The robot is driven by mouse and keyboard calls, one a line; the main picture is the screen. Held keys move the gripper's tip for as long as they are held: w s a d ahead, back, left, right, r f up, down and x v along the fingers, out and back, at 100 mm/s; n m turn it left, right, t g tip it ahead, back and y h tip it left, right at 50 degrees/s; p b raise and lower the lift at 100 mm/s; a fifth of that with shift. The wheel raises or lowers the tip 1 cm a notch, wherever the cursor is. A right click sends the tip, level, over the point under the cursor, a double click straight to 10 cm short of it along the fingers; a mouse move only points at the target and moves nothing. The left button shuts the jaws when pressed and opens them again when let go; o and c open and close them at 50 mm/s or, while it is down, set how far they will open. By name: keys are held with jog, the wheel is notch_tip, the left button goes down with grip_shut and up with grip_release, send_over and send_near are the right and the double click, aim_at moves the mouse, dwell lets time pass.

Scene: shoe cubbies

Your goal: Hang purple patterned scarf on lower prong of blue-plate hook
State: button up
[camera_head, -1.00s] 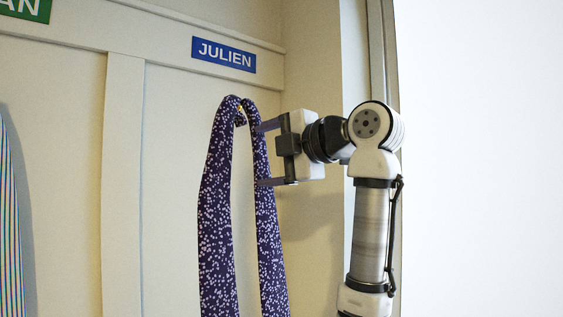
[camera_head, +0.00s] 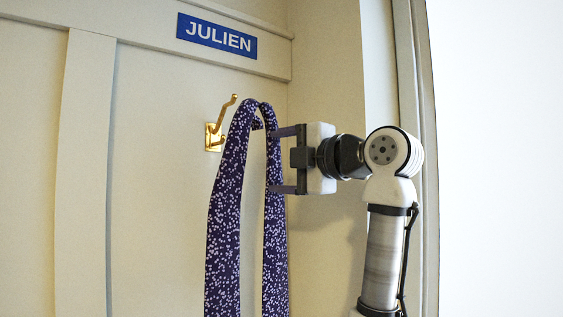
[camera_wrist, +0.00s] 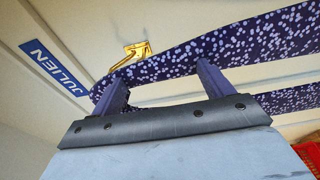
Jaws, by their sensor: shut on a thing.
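The purple patterned scarf (camera_head: 228,190) hangs folded in a narrow loop, its two lengths falling side by side. My gripper (camera_head: 280,160) is at the scarf's right length, just below the top fold, and is shut on it. The gold hook (camera_head: 214,138) is on the wall panel under the blue JULIEN plate (camera_head: 217,34). Its upper prong rises clear to the left of the scarf's fold.
A cream door frame (camera_head: 410,120) and a bright white area stand to the right, close to my arm. Vertical trim (camera_head: 84,170) runs down the panel on the left. Something red (camera_wrist: 310,155) shows at the lower right in the wrist view.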

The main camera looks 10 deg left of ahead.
jog(key=shift+w+d+p, duration=0.1)
jog(key=shift+p, duration=0.2)
jog(key=shift+w+d+p+x, duration=0.15)
jog(key=shift+p+x, duration=0.35)
jog(key=shift+x, duration=0.65)
jog(key=shift+w+d+p+x, duration=0.15)
jog(key=shift+p+x, duration=0.35)
jog(key=shift+x, duration=0.6)
jog(key=shift+w+a+f, duration=0.3)
jog(key=shift+w+a, duration=0.65)
jog(key=shift+a, duration=0.05)
jog(key=shift+w+a+f, duration=0.3)
jog(key=shift+w+a, duration=0.7)
jog(key=shift+w+a+f, duration=0.3)
jog(key=shift+w+a, duration=0.65)
jog(key=shift+a, duration=0.05)
jog(key=o, duration=1)
jog(key=shift+c, duration=0.2)
